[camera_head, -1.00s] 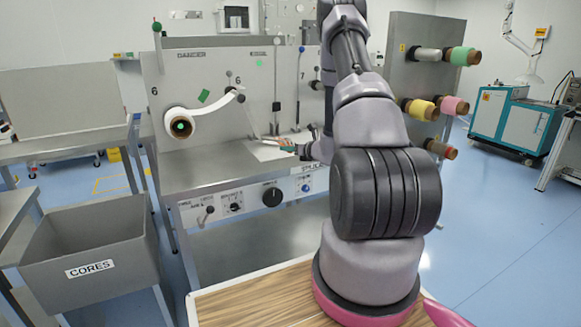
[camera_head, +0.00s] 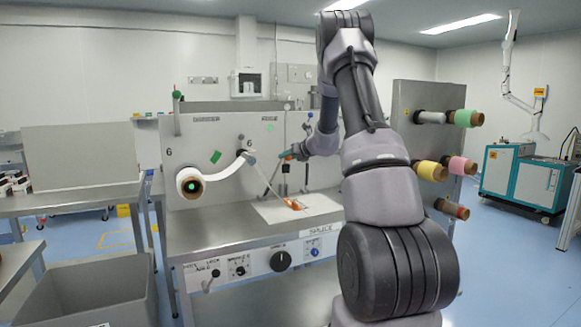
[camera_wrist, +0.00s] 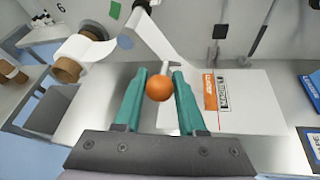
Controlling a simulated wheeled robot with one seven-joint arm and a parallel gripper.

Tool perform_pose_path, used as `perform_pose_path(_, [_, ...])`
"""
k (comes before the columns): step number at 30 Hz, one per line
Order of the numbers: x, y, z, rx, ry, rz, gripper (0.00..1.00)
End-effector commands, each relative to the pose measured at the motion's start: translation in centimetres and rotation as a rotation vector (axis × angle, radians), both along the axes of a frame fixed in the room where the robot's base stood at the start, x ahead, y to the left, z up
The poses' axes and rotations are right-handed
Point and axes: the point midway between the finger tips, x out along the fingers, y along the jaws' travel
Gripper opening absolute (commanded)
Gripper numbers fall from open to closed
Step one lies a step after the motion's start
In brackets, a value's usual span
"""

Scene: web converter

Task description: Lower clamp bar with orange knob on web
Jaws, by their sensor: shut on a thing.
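My gripper (camera_head: 290,154) is above the splice table in the head view. Its two teal fingers (camera_wrist: 160,78) show in the wrist view, shut on the orange knob (camera_wrist: 159,88). A thin pale rod shows just behind the knob; the rest of the clamp bar cannot be made out clearly. The white web (camera_head: 222,169) runs from the roll (camera_head: 190,184) at the left to a roller on the panel, then slants down to the pale splice plate (camera_head: 315,205). The web also shows in the wrist view (camera_wrist: 152,38). An orange label (camera_wrist: 210,93) lies on the plate.
The upright machine panel (camera_head: 215,135) stands close behind the work area. Control knobs (camera_head: 280,260) line the table front. A grey bin (camera_head: 90,295) is at lower left. Wrapped cores (camera_head: 462,165) stick out at the right. The table's left part (camera_head: 205,225) is bare.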

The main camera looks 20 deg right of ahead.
Motion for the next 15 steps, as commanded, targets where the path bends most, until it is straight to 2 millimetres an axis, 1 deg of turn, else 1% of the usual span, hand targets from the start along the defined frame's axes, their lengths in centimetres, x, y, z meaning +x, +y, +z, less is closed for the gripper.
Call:
perform_pose_path(3, [0.32,-0.02,0.35,0.0,-0.003,0.0,0.0])
perform_pose_path(13, [0.33,0.02,0.3,0.001,-0.001,0.001,0.0])
perform_pose_path(14, [0.33,0.02,0.3,0.001,-0.001,0.001,0.51])
perform_pose_path(15, [0.32,0.02,0.28,0.001,-0.001,0.001,0.66])
